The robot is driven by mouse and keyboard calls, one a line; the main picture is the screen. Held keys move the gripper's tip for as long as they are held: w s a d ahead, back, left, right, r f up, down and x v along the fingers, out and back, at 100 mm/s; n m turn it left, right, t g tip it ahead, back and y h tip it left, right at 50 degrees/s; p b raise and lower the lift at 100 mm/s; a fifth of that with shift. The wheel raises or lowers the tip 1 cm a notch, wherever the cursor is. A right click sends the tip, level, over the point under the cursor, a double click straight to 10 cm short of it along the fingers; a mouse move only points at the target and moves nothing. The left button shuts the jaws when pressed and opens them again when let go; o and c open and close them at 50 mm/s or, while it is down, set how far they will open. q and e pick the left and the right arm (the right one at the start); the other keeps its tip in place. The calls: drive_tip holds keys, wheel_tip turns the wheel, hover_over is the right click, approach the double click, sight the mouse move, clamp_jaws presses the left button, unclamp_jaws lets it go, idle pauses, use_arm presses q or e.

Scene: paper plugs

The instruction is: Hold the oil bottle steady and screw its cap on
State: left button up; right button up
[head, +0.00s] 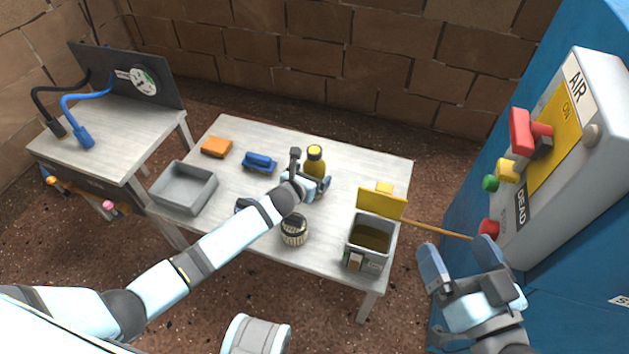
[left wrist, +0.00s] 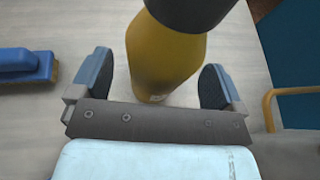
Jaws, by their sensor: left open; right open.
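The oil bottle (head: 316,168) stands upright on the table, yellow-brown with a dark top that has a yellow centre. In the left wrist view the bottle (left wrist: 160,60) is between my spread fingers, with its dark top (left wrist: 190,10) nearest the camera. I cannot tell whether that top is the cap or a bare neck, and I see no separate cap for certain. My left gripper (head: 311,169) is open around the bottle, with a gap visible on at least the right side. My right gripper (head: 460,252) is open and empty, right of the table.
On the table (head: 350,163) are an orange block (head: 216,147), a blue brush (head: 260,162), a grey tray (head: 186,188), a striped barrel-like cup (head: 294,230) and a grey bin (head: 370,242) with a yellow plate (head: 381,204) behind. A control box (head: 560,140) stands at right.

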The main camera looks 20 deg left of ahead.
use_arm(q)
drive_tip(key=shift+w, duration=0.1)
drive_tip(key=c, duration=1)
drive_tip(key=shift+r, duration=0.1)
